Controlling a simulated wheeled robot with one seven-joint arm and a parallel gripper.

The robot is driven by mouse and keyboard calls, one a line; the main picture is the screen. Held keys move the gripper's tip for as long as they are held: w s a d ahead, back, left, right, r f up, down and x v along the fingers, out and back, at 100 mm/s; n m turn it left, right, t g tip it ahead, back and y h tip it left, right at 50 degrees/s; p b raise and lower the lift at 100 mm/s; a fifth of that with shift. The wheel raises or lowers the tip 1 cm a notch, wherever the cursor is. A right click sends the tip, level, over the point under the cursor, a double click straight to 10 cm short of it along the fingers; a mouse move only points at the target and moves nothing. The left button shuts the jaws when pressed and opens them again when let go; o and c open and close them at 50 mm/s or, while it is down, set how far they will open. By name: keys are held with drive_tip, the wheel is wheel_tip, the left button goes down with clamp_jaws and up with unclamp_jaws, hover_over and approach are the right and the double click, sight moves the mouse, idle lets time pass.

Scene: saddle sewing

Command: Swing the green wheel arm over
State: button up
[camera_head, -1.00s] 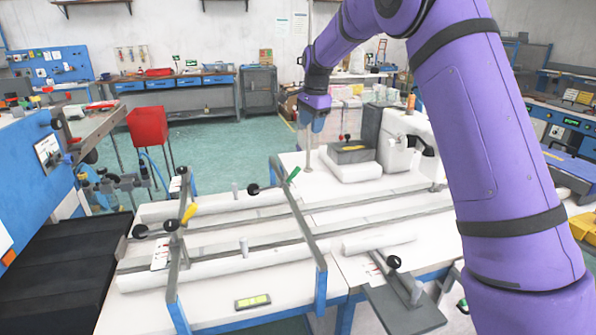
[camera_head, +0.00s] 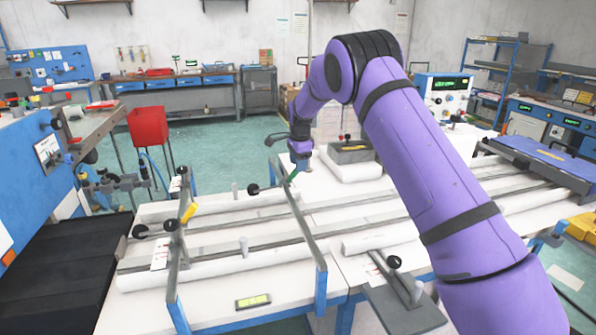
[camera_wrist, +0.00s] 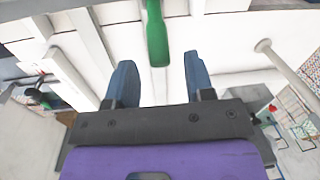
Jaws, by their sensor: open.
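The green arm is a slim green handle (camera_head: 291,177) at the far end of a grey crossbar in the head view. In the wrist view the green handle (camera_wrist: 157,36) points down the picture, its tip just beyond and between my two fingers. My gripper (camera_head: 301,166) is right by the handle in the head view. Its blue-grey fingers (camera_wrist: 158,72) stand apart, with nothing gripped between them.
A similar yellow handle (camera_head: 190,213) sits on the left crossbar. White rollers and grey rails cover the table (camera_head: 210,304). A grey-topped box (camera_head: 350,154) stands right of my gripper. A pale rod with a round knob (camera_wrist: 285,62) shows right of it in the wrist view.

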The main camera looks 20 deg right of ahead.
drive_tip(key=shift+w+f, duration=0.15)
drive_tip(key=shift+f, duration=1.5)
clamp_jaws()
